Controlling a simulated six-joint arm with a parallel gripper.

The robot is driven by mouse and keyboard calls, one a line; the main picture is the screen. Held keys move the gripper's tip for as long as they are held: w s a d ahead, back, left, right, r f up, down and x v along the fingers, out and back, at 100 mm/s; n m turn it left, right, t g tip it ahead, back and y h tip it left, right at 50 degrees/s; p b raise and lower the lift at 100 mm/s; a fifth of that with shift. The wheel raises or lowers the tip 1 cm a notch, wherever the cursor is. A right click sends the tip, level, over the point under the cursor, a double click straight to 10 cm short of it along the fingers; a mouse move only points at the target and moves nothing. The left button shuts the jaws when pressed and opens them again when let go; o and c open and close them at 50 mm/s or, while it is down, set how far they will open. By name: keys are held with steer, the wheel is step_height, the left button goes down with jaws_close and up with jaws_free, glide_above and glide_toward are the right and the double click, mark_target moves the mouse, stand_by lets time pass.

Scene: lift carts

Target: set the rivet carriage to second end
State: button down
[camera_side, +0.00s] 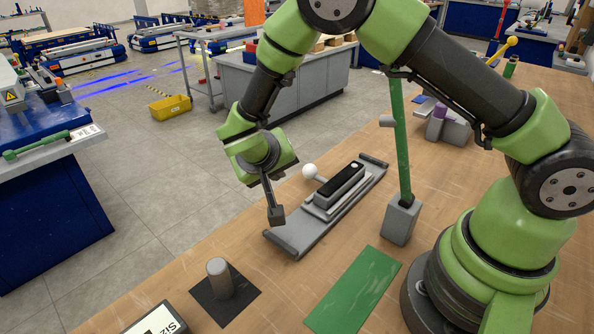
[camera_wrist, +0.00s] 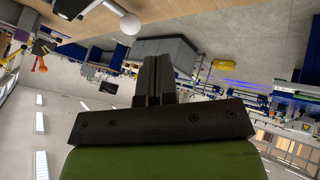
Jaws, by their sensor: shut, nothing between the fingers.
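The rivet carriage (camera_side: 341,184), a grey block with a black top and a small light button, sits on a long grey rail (camera_side: 291,235). It lies nearer the rail's far, upper-right end, and bare rail shows at the near, lower-left end. A white ball knob (camera_side: 309,171) sticks out from the carriage's left side; it also shows at the top of the wrist view (camera_wrist: 130,23). My gripper (camera_side: 276,216) is shut and empty, by the near-left part of the rail, apart from the knob. Its two dark fingers (camera_wrist: 153,76) are together in the wrist view.
A green upright lever (camera_side: 402,140) on a grey base stands right of the rail. A grey post (camera_side: 218,279) on a black mat and a green mat (camera_side: 355,290) lie in front. A purple-topped grey part (camera_side: 440,122) stands behind. Bare wooden table lies between them.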

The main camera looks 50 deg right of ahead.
mark_target(308, 167)
steer(key=shift+n+t, duration=0.3)
steer(key=shift+n, duration=0.5)
steer(key=x, duration=0.6)
steer(key=a+f+x, duration=0.1)
steer(key=x, duration=0.2)
steer(key=shift+s+f, duration=0.2)
steer(key=shift+s+d+r, duration=0.1)
steer(key=shift+d+r, duration=0.05)
steer(key=shift+d, duration=0.45)
steer(key=shift+s+d+r, duration=0.1)
steer(key=shift+d, duration=0.55)
steer(key=shift+s+d+r, duration=0.15)
steer(key=shift+d, duration=0.55)
steer(key=shift+d, duration=2)
steer(key=shift+a, duration=0.1)
